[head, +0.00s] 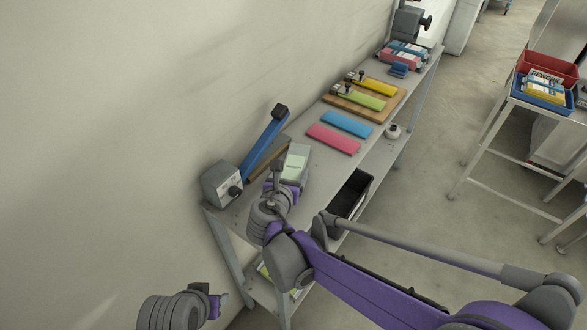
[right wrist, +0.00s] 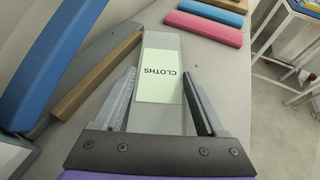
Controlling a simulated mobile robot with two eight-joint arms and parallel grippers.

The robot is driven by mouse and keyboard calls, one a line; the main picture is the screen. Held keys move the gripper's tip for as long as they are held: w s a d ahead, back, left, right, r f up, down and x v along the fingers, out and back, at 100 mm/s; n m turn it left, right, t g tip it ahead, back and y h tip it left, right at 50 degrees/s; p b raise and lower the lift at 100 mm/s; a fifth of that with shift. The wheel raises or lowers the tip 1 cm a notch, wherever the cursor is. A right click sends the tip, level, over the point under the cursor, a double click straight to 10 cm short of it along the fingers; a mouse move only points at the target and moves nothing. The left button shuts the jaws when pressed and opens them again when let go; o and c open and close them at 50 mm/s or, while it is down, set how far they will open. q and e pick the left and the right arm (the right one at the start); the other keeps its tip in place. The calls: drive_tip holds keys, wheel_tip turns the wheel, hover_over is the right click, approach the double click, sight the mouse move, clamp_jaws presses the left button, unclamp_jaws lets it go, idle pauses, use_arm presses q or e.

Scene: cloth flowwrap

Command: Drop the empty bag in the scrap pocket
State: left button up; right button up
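A clear bag with a pale green label reading CLOTHS (right wrist: 160,82) lies between the two fingers of my right gripper (right wrist: 162,72) in the right wrist view. The fingers stand wide apart, one along each side of the bag, and do not look closed on it. In the head view the bag (head: 296,163) is at the near end of the bench, beside my right gripper (head: 281,182). Its contents cannot be told. A black open bin (head: 366,184) hangs at the bench's front side, right of the bag. My left gripper (head: 217,303) is low at the left, its fingers unclear.
A sealer with a blue arm (head: 264,143) stands left of the bag on the grey bench (head: 310,120). Pink (head: 333,139) and blue (head: 347,124) strips lie beyond, before a wooden board (head: 388,106). A trolley with red and blue bins (head: 545,85) stands right, across open floor.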

sight(292, 175)
drive_tip(key=c, duration=0.7)
drive_tip(key=shift+r, duration=0.1)
drive_tip(key=shift+s+d+r, duration=0.1)
drive_tip(key=shift+d+r, duration=0.05)
drive_tip(key=shift+r, duration=0.45)
wheel_tip(292, 175, up, 6)
drive_tip(key=shift+f+p, duration=0.2)
drive_tip(key=shift+p, duration=0.3)
drive_tip(key=shift+o, duration=0.2)
drive_tip(key=s+d, duration=1.1)
drive_tip(key=d, duration=0.4)
drive_tip(key=shift+s+d, duration=0.25)
drive_tip(key=shift+d, duration=0.15)
drive_tip(key=w+d+f+h+p, duration=0.1)
drive_tip(key=w+p, duration=0.5)
drive_tip(key=w, duration=0.6)
drive_tip(key=shift+w+d+f+m, duration=0.2)
drive_tip(key=shift+d+f+m, duration=0.25)
drive_tip(key=shift+f, duration=0.45)
